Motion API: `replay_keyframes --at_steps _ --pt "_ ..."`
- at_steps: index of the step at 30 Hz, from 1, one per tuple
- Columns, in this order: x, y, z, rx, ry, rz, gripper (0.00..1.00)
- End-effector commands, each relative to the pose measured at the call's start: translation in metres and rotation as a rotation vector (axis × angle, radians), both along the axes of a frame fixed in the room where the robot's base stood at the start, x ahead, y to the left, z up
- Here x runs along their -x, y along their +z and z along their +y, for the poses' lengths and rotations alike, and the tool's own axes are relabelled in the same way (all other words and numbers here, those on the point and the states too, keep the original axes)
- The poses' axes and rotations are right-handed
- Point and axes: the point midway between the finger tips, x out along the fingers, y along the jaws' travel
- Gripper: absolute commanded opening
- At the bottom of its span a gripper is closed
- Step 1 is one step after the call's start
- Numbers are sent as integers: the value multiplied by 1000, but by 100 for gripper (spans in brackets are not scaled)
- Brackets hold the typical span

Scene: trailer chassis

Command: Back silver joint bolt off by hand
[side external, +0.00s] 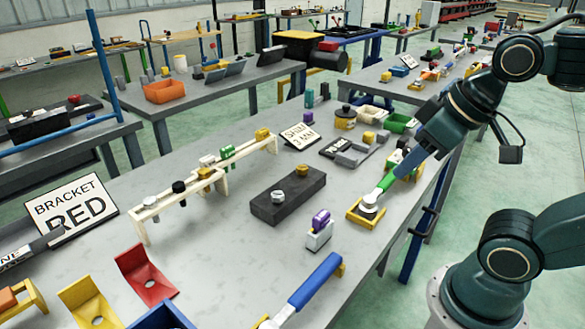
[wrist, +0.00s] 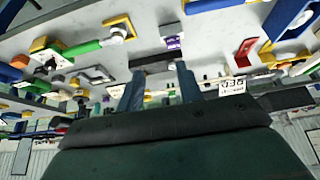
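A silver bolt (side external: 278,197) stands upright on a dark block (side external: 265,211), beside a brass bolt (side external: 302,169). Another silver-topped bolt (side external: 149,202) stands at the near end of the cream chassis rails (side external: 225,162), near a black-headed one (side external: 179,187). Which one is the joint bolt I cannot tell. My gripper (side external: 408,164) is above the right side of the bench, well to the right of both bolts. In the wrist view my gripper (wrist: 160,70) has its fingers apart with nothing held; the bolts are too small to make out there.
A green-handled tool (side external: 386,183) with a round silver head lies in a yellow holder (side external: 356,220) below my gripper. A purple-topped block (side external: 319,231) and a blue-handled tool (side external: 315,281) lie nearer. A red bracket (side external: 146,275) is at front left. Bare bench surrounds the dark block.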

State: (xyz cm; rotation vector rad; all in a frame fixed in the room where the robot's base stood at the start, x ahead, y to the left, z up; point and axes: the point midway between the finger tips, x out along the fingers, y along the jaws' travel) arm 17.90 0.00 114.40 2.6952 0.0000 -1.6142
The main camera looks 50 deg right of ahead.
Motion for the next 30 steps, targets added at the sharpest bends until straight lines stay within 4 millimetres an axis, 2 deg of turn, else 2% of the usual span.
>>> replay_keyframes --at_steps 1,3,8,14,23,30 --pt "0 0 0 0 0 0 36" --pt "0 0 0 0 -1 0 49" --pt "-4 3 0 -11 -21 7 49" --pt "-22 11 1 -60 -116 45 49" --pt "-73 26 2 -177 -383 135 49" --pt "-119 27 4 -255 -620 209 49"
